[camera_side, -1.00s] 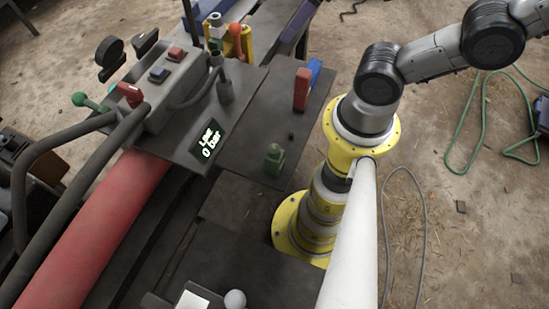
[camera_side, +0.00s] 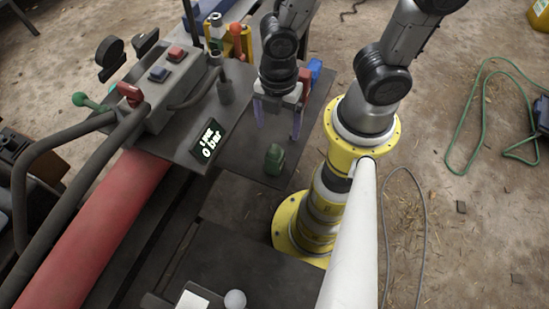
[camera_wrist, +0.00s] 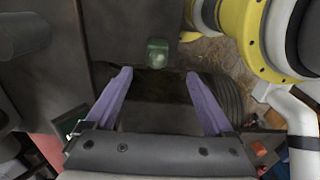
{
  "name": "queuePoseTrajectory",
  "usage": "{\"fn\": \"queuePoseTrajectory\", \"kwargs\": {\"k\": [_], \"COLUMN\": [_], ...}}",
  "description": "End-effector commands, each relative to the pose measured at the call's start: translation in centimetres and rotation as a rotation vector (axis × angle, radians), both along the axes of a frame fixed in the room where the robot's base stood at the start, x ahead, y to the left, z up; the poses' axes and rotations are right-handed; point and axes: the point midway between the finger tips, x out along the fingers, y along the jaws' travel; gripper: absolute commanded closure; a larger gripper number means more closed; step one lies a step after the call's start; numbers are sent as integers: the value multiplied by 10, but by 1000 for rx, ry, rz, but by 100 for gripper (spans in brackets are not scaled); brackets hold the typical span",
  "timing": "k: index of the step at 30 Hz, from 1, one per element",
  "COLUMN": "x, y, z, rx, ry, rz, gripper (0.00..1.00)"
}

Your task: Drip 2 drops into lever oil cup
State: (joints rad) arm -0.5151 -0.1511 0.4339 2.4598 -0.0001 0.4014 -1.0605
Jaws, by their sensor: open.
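A small dark green bottle (camera_side: 275,160) stands upright on the dark metal side plate (camera_side: 232,148). In the wrist view the green bottle (camera_wrist: 157,53) is just beyond my fingertips, near the middle. My gripper (camera_side: 278,128) points down over the plate, behind the bottle in the side view. Its two purple fingers (camera_wrist: 158,74) are spread apart with nothing between them. A lever with a red knob (camera_side: 130,92) and one with a green ball (camera_side: 80,99) are on the splitter at the left. I cannot make out the lever's oil cup for certain.
A grey control box (camera_side: 172,75) and a display reading 0 bar (camera_side: 208,141) stand left of my gripper. Red (camera_side: 306,85) and blue (camera_side: 315,70) items are close to its right. A yellow rack (camera_side: 241,42) is behind. The plate around the green bottle is clear.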

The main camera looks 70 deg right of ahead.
Motion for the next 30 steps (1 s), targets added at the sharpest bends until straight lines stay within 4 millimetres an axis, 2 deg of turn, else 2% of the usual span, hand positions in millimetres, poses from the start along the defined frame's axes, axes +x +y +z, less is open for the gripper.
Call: {"fn": "queuePoseTrajectory", "kwargs": {"k": [12, 20, 30], "x": [0, 1, 5], "y": [0, 1, 6], "z": [-69, -84, -124], "rx": [-2, 0, -1], "ry": [3, 0, 2], "rz": [-3, -4, -5], "gripper": [12, 12, 12]}}
